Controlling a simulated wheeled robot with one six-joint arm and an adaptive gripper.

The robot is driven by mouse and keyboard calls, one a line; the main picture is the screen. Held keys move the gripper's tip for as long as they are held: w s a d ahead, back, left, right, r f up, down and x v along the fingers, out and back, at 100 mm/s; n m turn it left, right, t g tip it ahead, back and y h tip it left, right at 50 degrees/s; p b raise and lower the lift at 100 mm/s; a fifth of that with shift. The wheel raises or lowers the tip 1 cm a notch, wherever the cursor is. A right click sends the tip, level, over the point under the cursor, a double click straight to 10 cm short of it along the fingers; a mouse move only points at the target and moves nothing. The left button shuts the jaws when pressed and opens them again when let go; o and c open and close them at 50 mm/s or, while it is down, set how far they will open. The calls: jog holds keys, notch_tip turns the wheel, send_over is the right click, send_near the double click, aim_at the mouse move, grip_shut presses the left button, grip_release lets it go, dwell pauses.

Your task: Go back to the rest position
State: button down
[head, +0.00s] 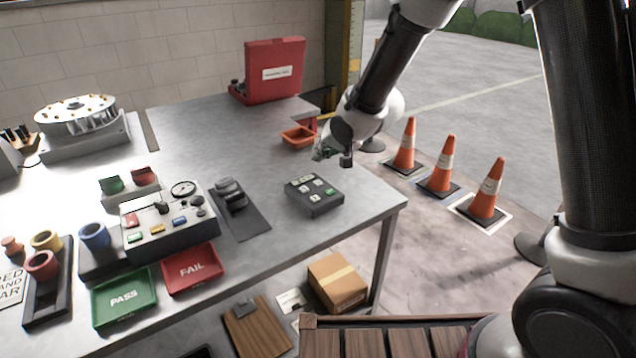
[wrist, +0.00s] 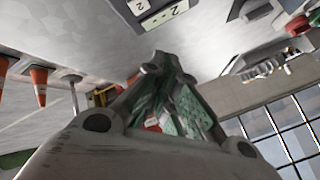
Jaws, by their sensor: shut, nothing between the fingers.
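My gripper (head: 333,154) is at the end of my arm, over the right part of the grey metal table (head: 200,121). It is above and behind the small dark button box (head: 314,195) and right of the small orange tray (head: 298,137). Its fingers are shut and hold nothing. In the wrist view my gripper (wrist: 165,72) fills the lower middle, with its green-padded fingers close together. The button box shows at the top of the wrist view (wrist: 160,12), upside down.
Several orange cones (head: 439,178) stand on the floor right of the table. A red case (head: 270,70) stands at the back. A control panel (head: 170,220), a green PASS tray (head: 124,298) and a red FAIL tray (head: 192,269) are at the front left. A cardboard box (head: 337,283) is below.

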dwell(0.5)
